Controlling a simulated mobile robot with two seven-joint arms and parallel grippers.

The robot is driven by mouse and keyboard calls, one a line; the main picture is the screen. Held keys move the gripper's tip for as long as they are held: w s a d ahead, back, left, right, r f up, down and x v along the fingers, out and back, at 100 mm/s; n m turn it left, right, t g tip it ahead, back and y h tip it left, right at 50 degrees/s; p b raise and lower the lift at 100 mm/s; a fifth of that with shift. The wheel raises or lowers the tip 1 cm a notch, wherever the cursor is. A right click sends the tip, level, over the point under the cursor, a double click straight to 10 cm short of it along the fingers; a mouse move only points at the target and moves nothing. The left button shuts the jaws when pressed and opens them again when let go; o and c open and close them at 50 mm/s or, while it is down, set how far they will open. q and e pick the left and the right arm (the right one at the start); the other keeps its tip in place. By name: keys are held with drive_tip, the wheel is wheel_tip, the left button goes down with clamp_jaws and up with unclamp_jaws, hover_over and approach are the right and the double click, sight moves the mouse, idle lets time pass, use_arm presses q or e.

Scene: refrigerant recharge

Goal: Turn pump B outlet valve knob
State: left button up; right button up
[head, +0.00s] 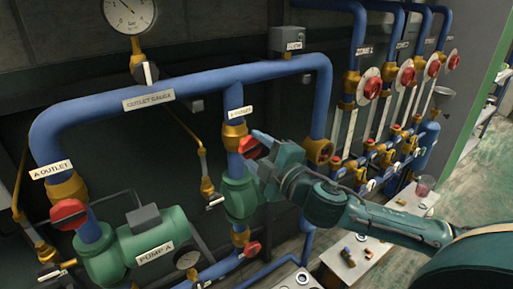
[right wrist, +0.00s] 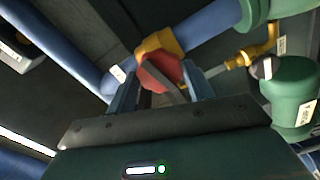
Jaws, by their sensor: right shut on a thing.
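The pump B outlet valve knob (head: 249,147) is red and sits on the vertical blue pipe below the B outlet label (head: 239,113), with a brass fitting (head: 234,136) beside it. My right gripper (head: 256,148) reaches it from the right and is shut on the knob. In the right wrist view the red knob (right wrist: 161,72) lies between the two fingers (right wrist: 160,92), in front of the brass fitting. The fingers hide part of the knob in the head view. My left gripper is in neither view.
The green pump A (head: 140,245) and the red A outlet knob (head: 68,214) are at the lower left. A gauge (head: 130,14) is at the top. Several red zone valves (head: 373,88) line the right wall. A white table (head: 385,225) with small parts and a cup stands below my right arm.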

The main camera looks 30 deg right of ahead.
drive_tip(key=shift+n+p, duration=0.35)
drive_tip(key=shift+n, duration=0.95)
drive_tip(key=shift+r+n+p, duration=0.1)
drive_tip(key=shift+n+p, duration=0.6)
drive_tip(key=shift+n, duration=1.5)
